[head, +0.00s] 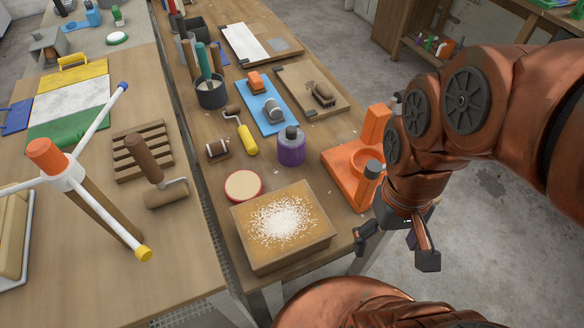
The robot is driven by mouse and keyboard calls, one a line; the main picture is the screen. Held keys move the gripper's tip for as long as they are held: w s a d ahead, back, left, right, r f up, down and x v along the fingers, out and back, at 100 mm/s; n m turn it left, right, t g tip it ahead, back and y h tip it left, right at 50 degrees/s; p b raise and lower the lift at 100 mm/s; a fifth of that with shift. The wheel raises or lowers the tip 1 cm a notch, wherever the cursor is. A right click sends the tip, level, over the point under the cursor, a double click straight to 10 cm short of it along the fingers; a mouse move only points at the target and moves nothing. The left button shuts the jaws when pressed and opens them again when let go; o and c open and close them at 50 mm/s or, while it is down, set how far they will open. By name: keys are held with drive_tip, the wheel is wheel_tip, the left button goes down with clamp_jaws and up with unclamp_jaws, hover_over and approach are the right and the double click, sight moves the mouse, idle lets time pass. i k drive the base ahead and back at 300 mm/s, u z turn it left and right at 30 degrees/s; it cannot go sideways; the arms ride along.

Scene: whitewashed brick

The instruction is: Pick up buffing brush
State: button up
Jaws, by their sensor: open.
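My gripper (396,252) is open and empty, pointing down off the right edge of the bench, near its front right corner. Two small brown brush-like things lie on the bench, and I cannot tell for sure which is the buffing brush. One brown block brush (323,95) lies on a wooden board at the back right. The other, a small brown brush with a pale underside (217,149), lies left of a yellow-handled roller. Both are well apart from my gripper, farther back and to the left.
An orange stand (349,172) stands closest to my gripper, on the bench edge. A wooden block with white grains (301,247), a round red-rimmed tin (243,185) and a purple bottle (291,149) stand nearby. A second bench (80,280) lies left across a narrow gap.

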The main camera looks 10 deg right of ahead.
sight(322, 93)
drive_tip(key=u, duration=3.3)
drive_tip(key=k, duration=1.7)
drive_tip(key=z, duration=1.05)
drive_tip(key=i, duration=0.5)
drive_tip(key=u, duration=0.1)
